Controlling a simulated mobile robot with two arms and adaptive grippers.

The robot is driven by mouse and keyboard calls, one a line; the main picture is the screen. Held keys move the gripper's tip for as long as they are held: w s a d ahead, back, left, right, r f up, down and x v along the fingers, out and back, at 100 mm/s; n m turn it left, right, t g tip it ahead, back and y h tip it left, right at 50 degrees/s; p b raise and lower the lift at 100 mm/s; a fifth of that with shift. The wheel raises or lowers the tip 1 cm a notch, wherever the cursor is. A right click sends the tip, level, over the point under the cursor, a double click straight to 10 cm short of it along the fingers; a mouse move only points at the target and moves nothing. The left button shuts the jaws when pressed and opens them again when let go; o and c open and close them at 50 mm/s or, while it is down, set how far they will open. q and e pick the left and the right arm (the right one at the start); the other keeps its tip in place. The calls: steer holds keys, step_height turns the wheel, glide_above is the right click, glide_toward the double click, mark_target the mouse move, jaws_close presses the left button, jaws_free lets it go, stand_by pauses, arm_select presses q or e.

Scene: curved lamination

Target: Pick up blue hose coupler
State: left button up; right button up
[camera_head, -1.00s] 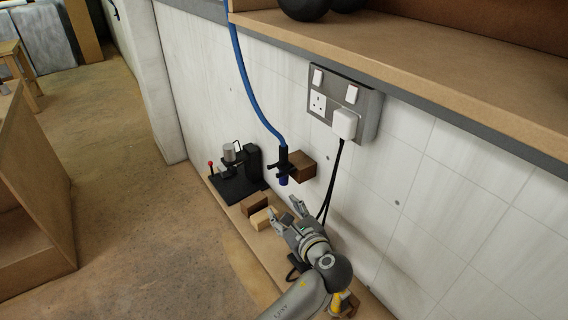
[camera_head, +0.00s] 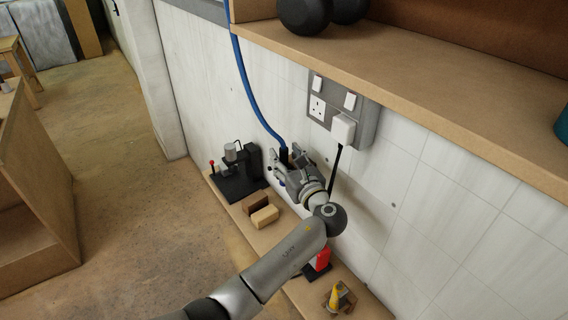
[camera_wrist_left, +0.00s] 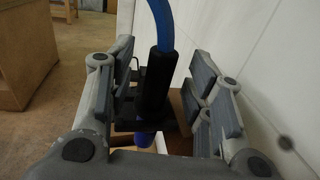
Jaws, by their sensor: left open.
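The blue hose coupler hangs at the lower end of a blue hose (camera_head: 246,88), by the wall. Its black sleeve (camera_head: 283,155) shows in the head view, and the rest is mostly hidden by my left gripper (camera_head: 284,168). In the left wrist view the coupler's black sleeve (camera_wrist_left: 155,82) stands between the two open fingers of the left gripper (camera_wrist_left: 158,92), with a gap on each side. My right gripper is not in view.
A socket plate (camera_head: 345,106) with a plug and black cable is right of the gripper. A wooden shelf (camera_head: 420,95) juts out above. On the ledge below are a black stand (camera_head: 237,178), wooden blocks (camera_head: 265,216), a red item (camera_head: 322,260) and a yellow item (camera_head: 337,297).

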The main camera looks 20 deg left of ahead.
arm_select(q)
steer(key=shift+x, duration=0.9)
steer(key=shift+f, duration=0.15)
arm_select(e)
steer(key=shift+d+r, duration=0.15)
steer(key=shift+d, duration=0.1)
arm_select(q)
steer(key=shift+s, duration=0.1)
steer(key=shift+c, duration=0.5)
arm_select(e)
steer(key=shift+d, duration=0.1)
arm_select(q)
steer(key=shift+c, duration=1.2)
jaws_close()
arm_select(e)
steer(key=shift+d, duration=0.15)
